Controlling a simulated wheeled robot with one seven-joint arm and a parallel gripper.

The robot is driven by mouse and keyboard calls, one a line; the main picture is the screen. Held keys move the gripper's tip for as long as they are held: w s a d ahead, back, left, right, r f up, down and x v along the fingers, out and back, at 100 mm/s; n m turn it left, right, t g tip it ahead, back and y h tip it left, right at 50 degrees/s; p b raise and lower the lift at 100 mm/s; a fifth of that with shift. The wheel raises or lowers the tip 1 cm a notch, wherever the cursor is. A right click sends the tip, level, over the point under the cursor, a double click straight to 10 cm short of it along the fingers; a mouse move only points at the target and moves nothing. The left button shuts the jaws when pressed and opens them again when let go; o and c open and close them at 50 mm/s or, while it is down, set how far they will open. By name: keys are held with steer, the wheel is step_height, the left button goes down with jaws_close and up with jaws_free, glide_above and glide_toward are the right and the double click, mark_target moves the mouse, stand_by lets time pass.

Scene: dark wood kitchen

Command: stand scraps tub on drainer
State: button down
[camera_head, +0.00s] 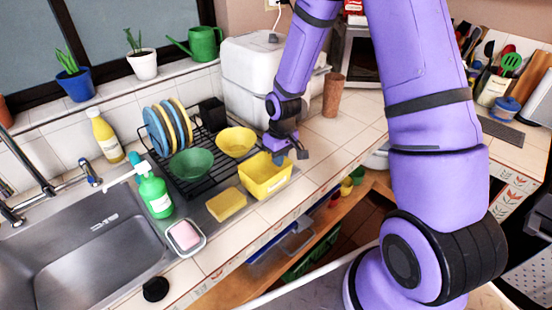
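The scraps tub looks to be the yellow rectangular tub (262,181) at the right front of the drainer. It looks upright. I cannot tell whether its base touches the counter or is held above it. The drainer (205,187) is a black wire rack beside the sink, holding plates, a green bowl (191,164) and a yellow bowl (236,142). My gripper (290,153) points down at the tub's far right rim. Its fingers are small and partly hidden, so I cannot tell whether they are closed on the rim.
A yellow sponge (227,205) lies just left of the tub. A soap dish (186,238) and a green spray bottle (154,192) stand by the sink (90,250). A white appliance (258,82) and a brown cylinder (332,95) stand behind. Tiled counter (325,133) right of the tub is clear.

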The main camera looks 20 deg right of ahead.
steer(key=shift+d+f, duration=0.1)
steer(key=shift+f, duration=0.5)
steer(key=shift+f, duration=0.1)
steer(key=c, duration=1.4)
jaws_free()
steer(key=shift+o, duration=0.2)
steer(key=s+d+r+t, duration=0.1)
steer(key=s+r, duration=0.2)
steer(key=r, duration=1.8)
steer(key=s+r+m+t, duration=0.1)
steer(key=s+r+t, duration=0.1)
steer(key=s+r, duration=0.6)
steer(key=s+r+m+t, duration=0.2)
steer(key=s+r, duration=0.6)
steer(key=s, duration=0.5)
steer(key=shift+s+d+m+h, duration=0.15)
steer(key=shift+d+m+h, duration=0.15)
steer(key=shift+d+h, duration=0.1)
steer(key=shift+r, duration=0.1)
